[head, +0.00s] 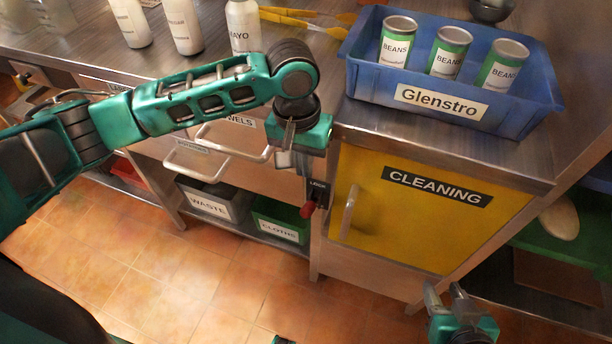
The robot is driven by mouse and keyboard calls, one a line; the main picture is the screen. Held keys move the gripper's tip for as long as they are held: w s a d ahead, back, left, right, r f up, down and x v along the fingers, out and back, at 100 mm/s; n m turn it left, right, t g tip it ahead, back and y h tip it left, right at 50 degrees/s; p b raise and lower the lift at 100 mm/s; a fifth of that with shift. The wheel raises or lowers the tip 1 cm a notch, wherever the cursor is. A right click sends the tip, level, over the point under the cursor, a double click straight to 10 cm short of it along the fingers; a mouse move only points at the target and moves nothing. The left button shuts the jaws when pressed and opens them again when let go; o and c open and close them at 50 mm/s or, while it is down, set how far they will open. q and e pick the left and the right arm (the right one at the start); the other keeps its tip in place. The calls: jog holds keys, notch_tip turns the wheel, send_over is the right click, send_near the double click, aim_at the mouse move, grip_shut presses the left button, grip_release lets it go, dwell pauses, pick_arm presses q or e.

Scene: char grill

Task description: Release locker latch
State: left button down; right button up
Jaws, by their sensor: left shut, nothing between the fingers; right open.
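The yellow locker door (425,215) labelled CLEANING stands closed below the counter at the right, with a pale vertical handle (349,212) on its left side. A red latch knob (307,209) sits on the frame left of the door, under a small dark label (318,185). My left gripper (285,160) points down above and slightly left of the latch. It is shut and empty, and looks apart from the knob. My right gripper (449,294) is open and empty, low in front of the locker's lower right edge.
A blue Glenstro bin (450,99) with three bean cans stands on the counter above the locker. Drawers with pale handles (196,166) lie left of the latch. Below them are a WASTE bin (208,205) and a green CLOTHS bin (280,232). The tiled floor (190,285) in front is clear.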

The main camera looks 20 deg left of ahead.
pick_arm(q)
jog(key=b, duration=0.2)
send_near(309, 203)
notch_tip(309, 203, down, 5)
jog(key=shift+d+f, duration=0.1)
jog(key=shift+d, duration=0.05)
jog(key=shift+f, duration=0.3)
pick_arm(e)
jog(key=shift+w+a+f, duration=0.35)
jog(key=shift+w+a, duration=0.05)
jog(key=shift+a, duration=0.25)
jog(key=shift+r, duration=0.1)
